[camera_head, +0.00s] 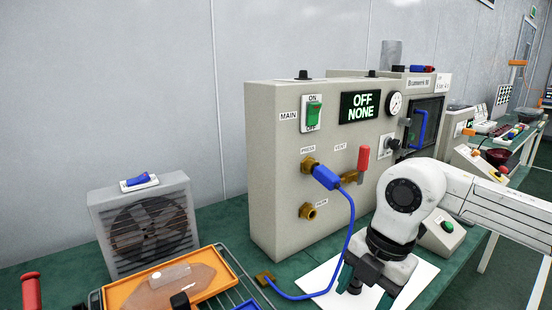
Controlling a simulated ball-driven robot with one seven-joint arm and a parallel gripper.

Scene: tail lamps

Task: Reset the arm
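My white arm (408,195) reaches in from the right, in front of the beige machine. My gripper (366,292) points down over a white sheet (318,277) on the green bench. Its dark fingers look spread apart, with nothing visible between them. The fingertips run close to the bottom edge of the picture, so their height above the sheet is unclear.
The beige machine (275,200) has a display reading OFF NONE (360,106), a red-handled valve (363,160) and a blue hose (352,225) looping beside my gripper. A fan box (150,225) and an orange tray (215,258) are left. A green-button box (440,236) is right.

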